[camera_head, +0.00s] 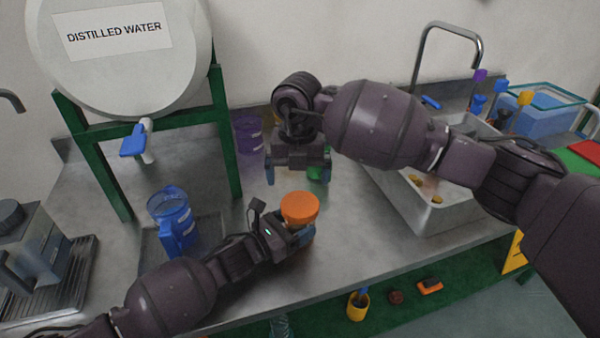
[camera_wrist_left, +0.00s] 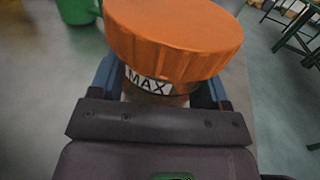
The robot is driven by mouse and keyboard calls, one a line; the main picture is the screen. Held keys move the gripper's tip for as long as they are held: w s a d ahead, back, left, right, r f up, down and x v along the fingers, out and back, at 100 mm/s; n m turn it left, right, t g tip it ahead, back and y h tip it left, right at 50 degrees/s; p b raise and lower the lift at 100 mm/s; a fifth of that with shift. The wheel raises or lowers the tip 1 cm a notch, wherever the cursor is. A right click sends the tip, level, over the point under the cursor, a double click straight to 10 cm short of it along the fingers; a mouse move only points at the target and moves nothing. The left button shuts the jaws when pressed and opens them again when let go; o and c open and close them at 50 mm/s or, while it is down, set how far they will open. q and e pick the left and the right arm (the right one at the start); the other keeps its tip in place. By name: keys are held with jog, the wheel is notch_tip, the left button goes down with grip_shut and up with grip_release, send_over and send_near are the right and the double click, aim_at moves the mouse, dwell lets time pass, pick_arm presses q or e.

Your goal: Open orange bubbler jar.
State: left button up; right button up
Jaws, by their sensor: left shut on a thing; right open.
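The orange bubbler jar shows its orange lid (camera_head: 299,207) in the head view, at the middle front of the metal counter. The lid also fills the top of the left wrist view (camera_wrist_left: 175,30), with a "MAX" label on the jar body just below it. My left gripper (camera_head: 302,236) comes in from the left and is shut on the jar body below the lid. The lid sits on the jar. My right gripper (camera_head: 298,176) is open and empty, pointing down behind the jar and apart from it. Most of the jar body is hidden by my left gripper and the lid.
A blue jug (camera_head: 174,222) stands left of the jar, under the distilled water tank (camera_head: 120,50) on its green frame. A purple beaker (camera_head: 248,134) and a green item (camera_head: 318,174) stand behind. A sink (camera_head: 440,215) lies to the right. The counter's front edge is close to the jar.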

aim_at(300, 203)
jog(key=m, duration=0.4)
jog(key=shift+m, duration=0.3)
jog(key=m, duration=0.8)
jog(key=shift+m, duration=0.4)
jog(key=m, duration=0.5)
jog(key=shift+d+f, duration=0.1)
jog(key=shift+d, duration=0.1)
jog(key=shift+f, duration=3.95)
